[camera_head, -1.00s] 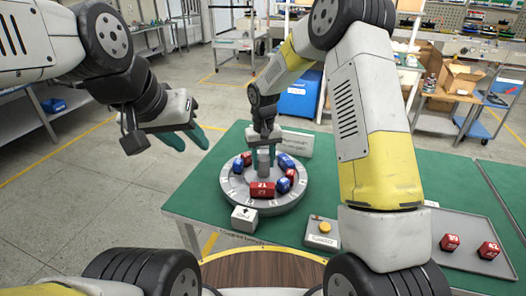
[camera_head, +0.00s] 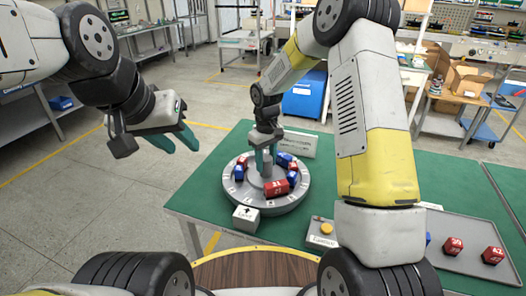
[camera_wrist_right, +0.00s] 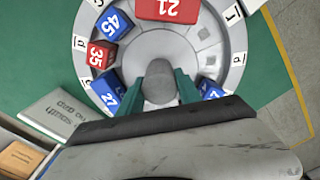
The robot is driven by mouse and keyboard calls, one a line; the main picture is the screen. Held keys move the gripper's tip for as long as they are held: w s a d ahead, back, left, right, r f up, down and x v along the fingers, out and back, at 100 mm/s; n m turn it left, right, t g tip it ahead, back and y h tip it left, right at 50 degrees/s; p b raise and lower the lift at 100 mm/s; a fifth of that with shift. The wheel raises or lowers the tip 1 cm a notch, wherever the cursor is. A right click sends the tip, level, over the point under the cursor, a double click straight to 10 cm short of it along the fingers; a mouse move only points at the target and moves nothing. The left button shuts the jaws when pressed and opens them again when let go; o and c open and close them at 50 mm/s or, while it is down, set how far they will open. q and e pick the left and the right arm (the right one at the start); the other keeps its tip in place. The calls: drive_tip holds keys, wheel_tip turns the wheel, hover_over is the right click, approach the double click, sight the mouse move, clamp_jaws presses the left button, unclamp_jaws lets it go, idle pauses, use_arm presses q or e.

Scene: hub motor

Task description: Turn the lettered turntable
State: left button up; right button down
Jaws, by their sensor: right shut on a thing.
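The turntable (camera_head: 270,208) is a round grey disc on the green table, with lettered white tiles around its rim in the right wrist view (camera_wrist_right: 235,58). Red and blue numbered blocks sit on it, among them a red block marked 21 (camera_head: 276,188) and blue blocks marked 45 (camera_wrist_right: 112,22) and 27 (camera_wrist_right: 108,92). My right gripper (camera_head: 265,160) reaches down over the centre and is shut on the upright grey central knob (camera_wrist_right: 158,85), one green finger on each side. My left gripper (camera_head: 178,141) is open and empty, off the table's left side.
A white block with an arrow (camera_head: 246,213) stands at the turntable's front edge. A panel with a yellow button (camera_head: 326,229) lies to the right. A grey tray (camera_head: 470,225) holds red blocks (camera_head: 453,246). A sign (camera_head: 300,143) stands behind the turntable.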

drive_tip(key=shift+n, duration=3.5)
drive_tip(key=c, duration=0.8)
unclamp_jaws()
wheel_tip(320, 180, up, 8)
drive_tip(key=shift+f, duration=0.1)
